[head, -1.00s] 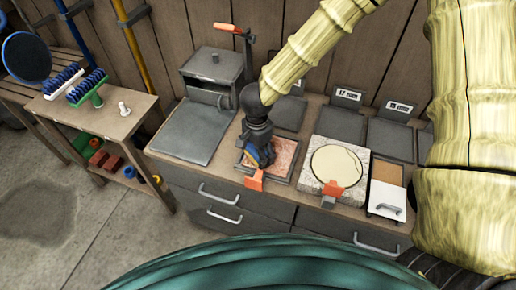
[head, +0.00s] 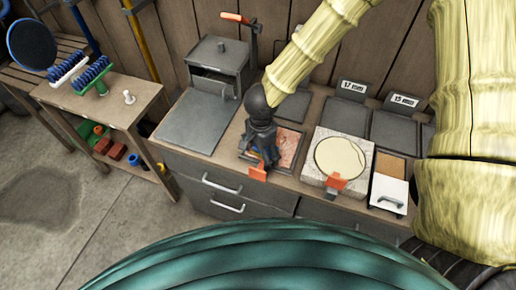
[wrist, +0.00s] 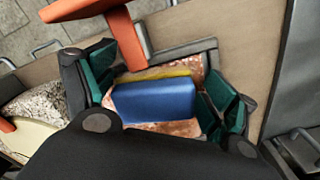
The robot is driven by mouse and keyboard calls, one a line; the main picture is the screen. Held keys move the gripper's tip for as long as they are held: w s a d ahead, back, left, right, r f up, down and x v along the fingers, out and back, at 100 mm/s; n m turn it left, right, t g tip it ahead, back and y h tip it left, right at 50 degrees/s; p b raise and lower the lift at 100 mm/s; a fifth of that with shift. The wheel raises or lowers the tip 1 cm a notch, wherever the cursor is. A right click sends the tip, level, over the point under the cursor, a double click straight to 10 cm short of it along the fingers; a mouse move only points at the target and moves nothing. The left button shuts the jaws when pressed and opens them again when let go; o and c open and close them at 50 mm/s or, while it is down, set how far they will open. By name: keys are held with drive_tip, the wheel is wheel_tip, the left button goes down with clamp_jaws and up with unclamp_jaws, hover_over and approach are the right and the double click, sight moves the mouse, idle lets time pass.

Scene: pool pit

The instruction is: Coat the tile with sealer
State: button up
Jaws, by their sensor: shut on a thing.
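My gripper (head: 265,158) is shut on a blue and yellow sponge block (wrist: 153,101); the wrist view shows the fingers on both sides of it. A pinkish mottled tile (head: 289,148) lies in a dark frame on the bench, below and beside the gripper. In the wrist view the tile (wrist: 178,128) shows around the block. I cannot tell whether the block touches it. An orange clamp (head: 258,173) sits at the tile's front edge.
To the right, a speckled slab (head: 323,137) carries a round cream disc (head: 340,157) and an orange clamp (head: 336,181). Beyond it is a white-fronted box (head: 389,190). A grey lidded box (head: 217,60) and flat grey plate (head: 198,122) lie left. Numbered dark plates line the back.

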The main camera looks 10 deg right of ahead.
drive_tip(key=shift+s+d+r, duration=0.1)
drive_tip(key=shift+s+d, duration=0.45)
drive_tip(key=shift+s, duration=0.05)
drive_tip(key=shift+w+r+p, duration=0.15)
drive_tip(key=shift+w+p, duration=0.25)
drive_tip(key=shift+p, duration=0.2)
drive_tip(key=shift+w+d+p, duration=1.05)
drive_tip(key=shift+w+p, duration=0.3)
drive_tip(key=shift+p, duration=0.5)
drive_tip(key=shift+w+d+p, duration=0.3)
drive_tip(key=shift+w+p, duration=0.3)
drive_tip(key=shift+p, duration=0.3)
drive_tip(key=shift+w+d+f+p, duration=0.25)
drive_tip(key=shift+w+d+p, duration=0.4)
drive_tip(key=shift+w+p, duration=0.35)
drive_tip(key=shift+w+d+r+p, duration=0.1)
drive_tip(key=shift+w+d+p, duration=0.1)
drive_tip(key=shift+p, duration=0.4)
drive_tip(key=shift+w+d+f+p, duration=0.1)
drive_tip(key=shift+w+d+p, duration=0.3)
drive_tip(key=shift+w+p, duration=0.25)
drive_tip(key=shift+w+d+f+p, duration=0.1)
drive_tip(key=shift+w+d+p, duration=0.35)
drive_tip(key=shift+p, duration=0.3)
drive_tip(key=shift+w+d+r+p, duration=0.1)
drive_tip(key=shift+w+d+p, duration=0.2)
drive_tip(key=shift+w+p, duration=0.4)
drive_tip(key=shift+w+d+f+p, duration=0.2)
drive_tip(key=shift+w+d+p, duration=0.5)
drive_tip(key=shift+w, duration=0.1)
